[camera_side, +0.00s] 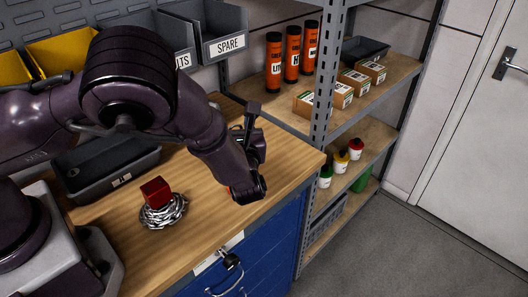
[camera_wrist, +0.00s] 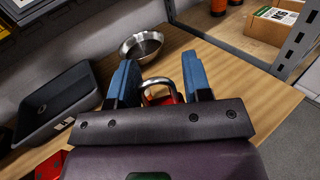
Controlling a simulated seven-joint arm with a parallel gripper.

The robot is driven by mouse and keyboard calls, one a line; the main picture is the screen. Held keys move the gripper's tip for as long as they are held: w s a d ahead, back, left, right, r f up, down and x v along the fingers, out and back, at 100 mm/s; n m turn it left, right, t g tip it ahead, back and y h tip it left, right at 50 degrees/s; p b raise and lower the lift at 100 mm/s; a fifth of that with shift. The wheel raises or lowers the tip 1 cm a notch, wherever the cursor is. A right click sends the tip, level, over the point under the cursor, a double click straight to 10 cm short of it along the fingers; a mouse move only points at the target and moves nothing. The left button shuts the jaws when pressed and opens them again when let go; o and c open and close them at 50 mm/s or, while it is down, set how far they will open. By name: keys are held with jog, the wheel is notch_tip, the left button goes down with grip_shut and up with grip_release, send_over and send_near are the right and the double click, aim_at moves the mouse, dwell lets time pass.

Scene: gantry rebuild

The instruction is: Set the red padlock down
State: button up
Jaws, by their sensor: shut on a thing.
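My gripper (camera_wrist: 163,92) has blue fingers, shut on the red padlock (camera_wrist: 166,99). Its steel shackle shows between the fingers, and part of its red body shows below; the rest is hidden behind the gripper's body. In the side view only a sliver of red shows by the wrist (camera_side: 248,187), above the right part of the wooden bench (camera_side: 205,225). I cannot tell whether the padlock touches the bench.
A red block (camera_side: 156,190) sits on a coiled chain (camera_side: 163,212). A dark tray (camera_side: 105,168) stands at the bench's left. A metal bowl (camera_wrist: 141,46) stands beyond my gripper. Shelves (camera_side: 270,105) rise at the right. Bare wood lies between the chain and my wrist.

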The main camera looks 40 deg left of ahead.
jog(key=w+f, duration=0.4)
jog(key=w, duration=0.1)
jog(key=w+f, duration=0.2)
jog(key=f, duration=0.1)
jog(key=shift+w+d, duration=0.25)
jog(key=shift+w, duration=0.15)
jog(key=shift+w+f, duration=0.2)
jog(key=shift+f, duration=1.5)
jog(key=shift+f, duration=0.1)
jog(key=o, duration=1)
jog(key=shift+c, duration=0.2)
